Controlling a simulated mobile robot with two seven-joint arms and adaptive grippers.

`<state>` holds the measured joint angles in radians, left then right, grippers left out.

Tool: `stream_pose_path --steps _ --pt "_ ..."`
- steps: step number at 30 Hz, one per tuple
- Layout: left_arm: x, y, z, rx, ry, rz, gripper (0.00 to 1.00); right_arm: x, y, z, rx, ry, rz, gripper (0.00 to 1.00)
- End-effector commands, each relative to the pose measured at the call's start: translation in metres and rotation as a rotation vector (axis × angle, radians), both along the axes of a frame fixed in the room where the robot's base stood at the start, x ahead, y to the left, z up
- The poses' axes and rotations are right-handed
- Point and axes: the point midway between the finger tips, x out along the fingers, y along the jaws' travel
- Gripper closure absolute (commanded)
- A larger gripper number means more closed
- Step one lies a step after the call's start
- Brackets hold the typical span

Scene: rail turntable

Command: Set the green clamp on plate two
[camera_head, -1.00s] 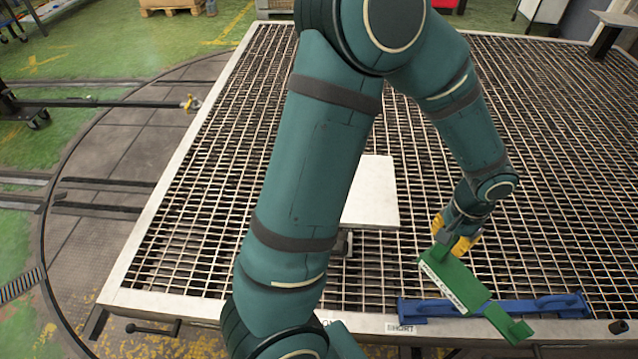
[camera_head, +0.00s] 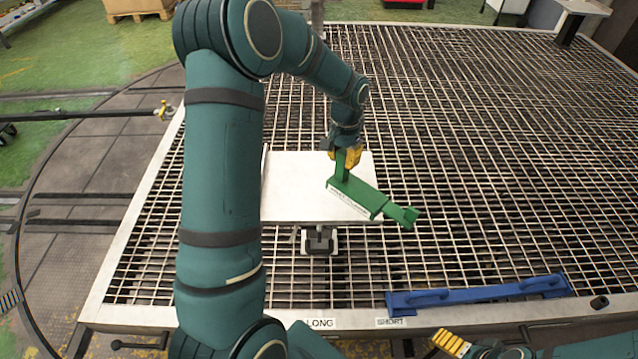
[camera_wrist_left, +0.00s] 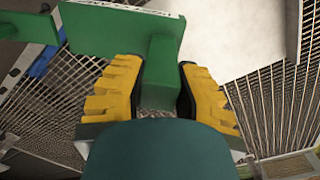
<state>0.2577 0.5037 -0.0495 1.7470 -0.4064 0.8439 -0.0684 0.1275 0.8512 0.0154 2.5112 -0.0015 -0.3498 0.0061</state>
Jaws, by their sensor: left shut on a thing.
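The green clamp (camera_head: 355,197) is a long bar with an upright grip and a pale label strip. My left gripper (camera_head: 346,158) is shut on its upright grip. The clamp is over the right part of a white plate (camera_head: 290,170), its far end past the plate's right edge; I cannot tell whether they touch. In the left wrist view the clamp (camera_wrist_left: 100,33) sits between the yellow fingers, with the white plate (camera_wrist_left: 235,35) beyond. No number shows on the plate. My right gripper (camera_head: 452,343) is partly in view at the bottom edge.
A blue clamp (camera_head: 475,293) lies near the grating's front edge, beside the "LONG" and "SHORT" labels. The grating (camera_head: 500,170) to the right is clear. My left arm hides the grating at left.

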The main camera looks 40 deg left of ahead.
Motion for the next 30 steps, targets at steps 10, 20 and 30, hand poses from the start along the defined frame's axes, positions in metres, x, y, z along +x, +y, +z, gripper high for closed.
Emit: stream_pose_path --steps 10,20,30 --pt "0.006 0.103 -0.001 -0.009 -0.009 -0.031 1.00 -0.001 0.000 -0.004 0.001 0.002 0.002 0.00" --pt "0.004 0.131 -0.008 -0.011 -0.012 -0.050 1.00 -0.001 0.000 -0.006 0.001 0.003 0.003 0.00" --pt "0.004 0.131 -0.060 -0.011 -0.011 -0.051 1.00 0.000 0.000 -0.016 0.000 -0.002 0.002 0.00"
